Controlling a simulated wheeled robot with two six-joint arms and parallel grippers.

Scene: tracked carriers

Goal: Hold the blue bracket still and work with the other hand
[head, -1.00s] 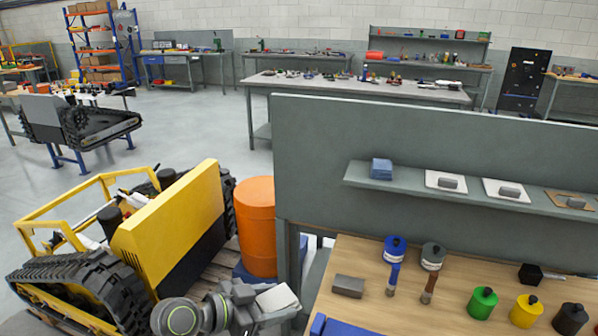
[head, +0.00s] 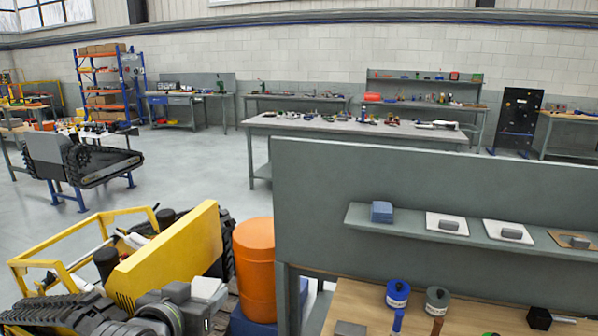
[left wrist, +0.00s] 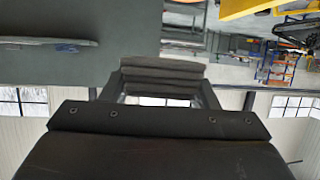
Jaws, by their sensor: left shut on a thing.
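My left gripper (head: 208,292) shows at the bottom of the head view, in front of the yellow tracked carrier (head: 172,255) and left of the orange drum (head: 254,268). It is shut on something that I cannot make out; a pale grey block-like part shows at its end. In the left wrist view, dark ridged jaw parts (left wrist: 162,78) sit close together, and no blue shows between them. I cannot identify a blue bracket for sure. A small blue block (head: 381,212) rests on the grey panel's shelf (head: 480,235). My right gripper is not in view.
Open floor (head: 195,175) lies beyond the carrier.

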